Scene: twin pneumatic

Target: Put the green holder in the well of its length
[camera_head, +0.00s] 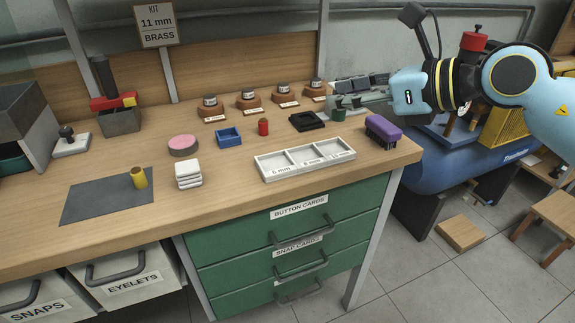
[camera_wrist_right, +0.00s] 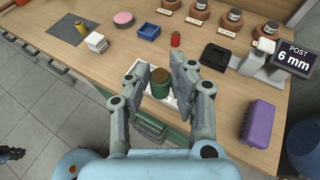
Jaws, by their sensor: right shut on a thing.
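My right gripper (camera_head: 352,92) reaches in from the right, above the back right of the bench. In the right wrist view its two fingers (camera_wrist_right: 160,84) are closed on the sides of the green holder (camera_wrist_right: 158,88), a short cylinder with a brown top. The holder also shows below the fingers in the head view (camera_head: 339,114), held upright above the bench. The white tray (camera_head: 262,174) has three wells in a row with length labels; the left one reads 6 mm. In the right wrist view the holder and fingers hide part of the tray.
A purple brush (camera_head: 383,130) lies right of the tray. Behind the tray are a black dish (camera_head: 307,121), a red holder (camera_head: 263,127) and a blue tray (camera_head: 228,137). A yellow holder (camera_head: 139,178) stands on a grey mat (camera_head: 95,203). A post display (camera_wrist_right: 296,58) reads 6 mm.

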